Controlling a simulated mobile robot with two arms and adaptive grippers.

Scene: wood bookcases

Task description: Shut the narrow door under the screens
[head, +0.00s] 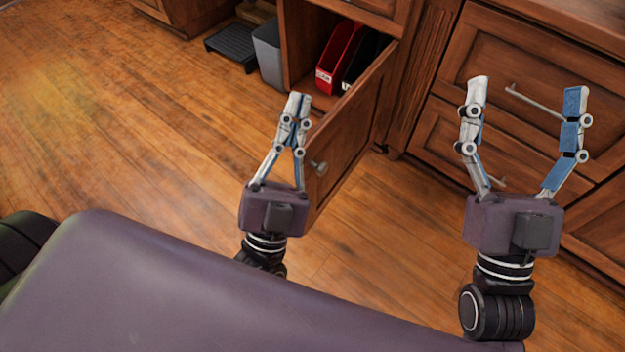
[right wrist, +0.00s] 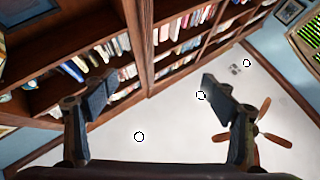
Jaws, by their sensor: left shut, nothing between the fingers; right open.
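The narrow wooden door (head: 350,130) stands open in the head view, swung out from its cabinet with a small knob (head: 319,168) near its free edge. The cabinet opening (head: 298,45) shows behind it, with red and black binders (head: 341,52) inside. My left gripper (head: 298,100) is shut and empty. In the picture it overlaps the door's free edge on the left; I cannot tell whether they touch. My right gripper (head: 526,92) is open and empty, to the right of the door, in front of the drawers. The right wrist view shows its spread fingers (right wrist: 155,95). The screens are not in view.
A grey bin (head: 268,55) and a dark step-like object (head: 232,46) stand on the floor left of the opening. Wooden drawers (head: 520,105) with a bar handle are at right. The wood floor (head: 120,130) at left is clear.

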